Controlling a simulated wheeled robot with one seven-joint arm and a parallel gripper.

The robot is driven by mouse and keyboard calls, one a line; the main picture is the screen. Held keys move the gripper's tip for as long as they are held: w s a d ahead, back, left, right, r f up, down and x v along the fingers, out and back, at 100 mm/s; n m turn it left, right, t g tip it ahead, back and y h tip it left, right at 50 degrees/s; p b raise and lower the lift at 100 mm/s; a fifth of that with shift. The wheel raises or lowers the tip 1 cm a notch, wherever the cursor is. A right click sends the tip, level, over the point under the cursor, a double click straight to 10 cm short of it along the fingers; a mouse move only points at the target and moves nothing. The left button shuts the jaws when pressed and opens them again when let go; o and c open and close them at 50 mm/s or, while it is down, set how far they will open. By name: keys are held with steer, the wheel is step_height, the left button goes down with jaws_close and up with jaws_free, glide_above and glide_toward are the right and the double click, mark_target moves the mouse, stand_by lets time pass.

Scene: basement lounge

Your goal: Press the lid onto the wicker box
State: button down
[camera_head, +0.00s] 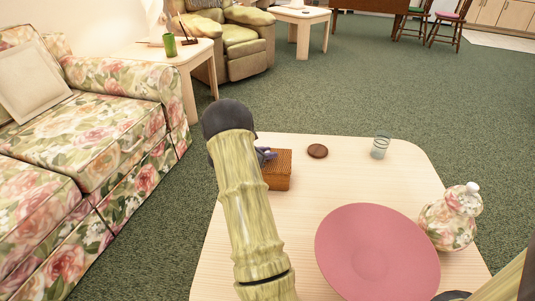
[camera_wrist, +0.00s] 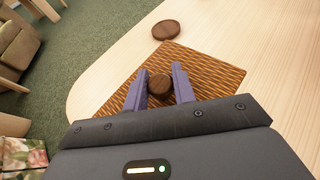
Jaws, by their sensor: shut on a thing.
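The wicker box (camera_head: 278,178) stands on the pale wooden table, partly hidden behind my arm in the head view. Its woven lid (camera_wrist: 205,75) fills the middle of the wrist view, with a round dark brown knob (camera_wrist: 159,86) on top. My gripper (camera_wrist: 160,80) has its two purple fingers on either side of the knob and is shut on it. In the head view my gripper (camera_head: 265,154) shows only in part, just above the box. The lid lies over the box; whether a gap is left between them is hidden.
On the table (camera_head: 300,232) are a brown round disc (camera_head: 317,151), a clear glass (camera_head: 380,146), a large pink plate (camera_head: 377,252) and a floral jar (camera_head: 452,218). A floral sofa (camera_head: 95,130) stands to the left. The disc also shows beyond the lid in the wrist view (camera_wrist: 165,30).

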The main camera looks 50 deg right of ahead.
steer(key=c, duration=1.1)
jaws_free()
steer(key=shift+o, duration=0.5)
steer(key=o, duration=0.4)
steer(key=shift+r, duration=0.1)
steer(key=shift+r+p, duration=1.3)
steer(key=shift+r, duration=2.15)
